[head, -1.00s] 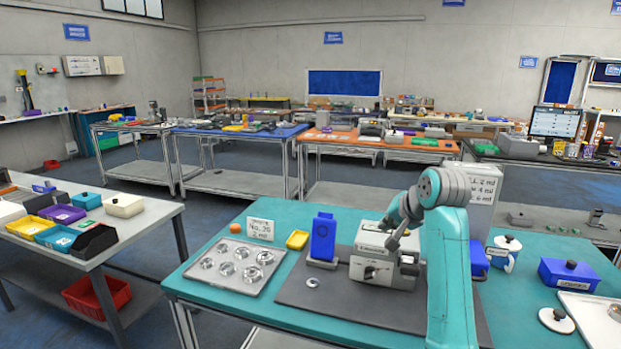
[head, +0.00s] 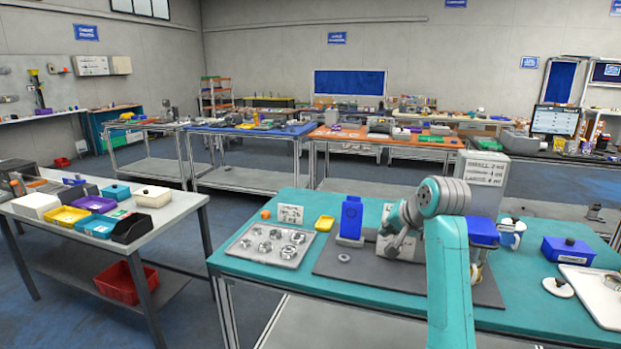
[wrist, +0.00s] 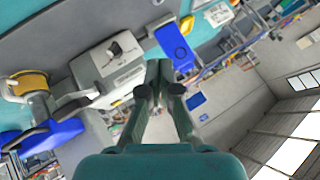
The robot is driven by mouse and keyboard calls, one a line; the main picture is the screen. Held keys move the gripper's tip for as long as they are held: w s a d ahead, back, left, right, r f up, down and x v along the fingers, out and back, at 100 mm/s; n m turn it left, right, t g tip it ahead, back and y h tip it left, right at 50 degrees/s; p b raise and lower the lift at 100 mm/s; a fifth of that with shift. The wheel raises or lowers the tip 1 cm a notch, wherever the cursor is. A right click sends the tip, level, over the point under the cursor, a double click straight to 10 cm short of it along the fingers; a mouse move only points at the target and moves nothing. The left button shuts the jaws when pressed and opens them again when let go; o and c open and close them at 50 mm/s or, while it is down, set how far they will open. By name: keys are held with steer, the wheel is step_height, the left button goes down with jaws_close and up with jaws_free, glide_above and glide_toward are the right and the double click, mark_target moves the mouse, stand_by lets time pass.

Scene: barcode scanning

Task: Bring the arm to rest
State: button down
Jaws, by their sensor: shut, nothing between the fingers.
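My arm (head: 447,260) rises at the right of the head view and folds over at its elbow in front of the teal table (head: 300,262). My gripper (wrist: 160,77) shows in the wrist view with its fingers together and nothing between them. It is clear of the things on the table.
A grey machine (head: 400,246) stands on a dark mat beside a blue upright block (head: 351,218). A tray of metal rings (head: 270,246) lies to the left. Floor between this table and the left bench (head: 150,215) is free.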

steer(key=s+f, duration=0.4)
steer(key=f, duration=1)
steer(key=s+f+n+t+h, duration=0.1)
steer(key=s+f+t+h, duration=0.15)
steer(key=s+f, duration=2)
steer(key=s+f+n+t, duration=0.1)
steer(key=s+n+t, duration=0.1)
steer(key=s, duration=2)
steer(key=s+r+n, duration=0.1)
steer(key=s+r, duration=0.5)
steer(key=s, duration=0.3)
steer(key=s+r+n+t, duration=0.1)
steer(key=s+r, duration=0.5)
steer(key=s, duration=0.2)
steer(key=shift+s+a, duration=0.2)
steer(key=shift+s, duration=0.2)
steer(key=shift+r+t, duration=0.1)
steer(key=shift+t, duration=0.15)
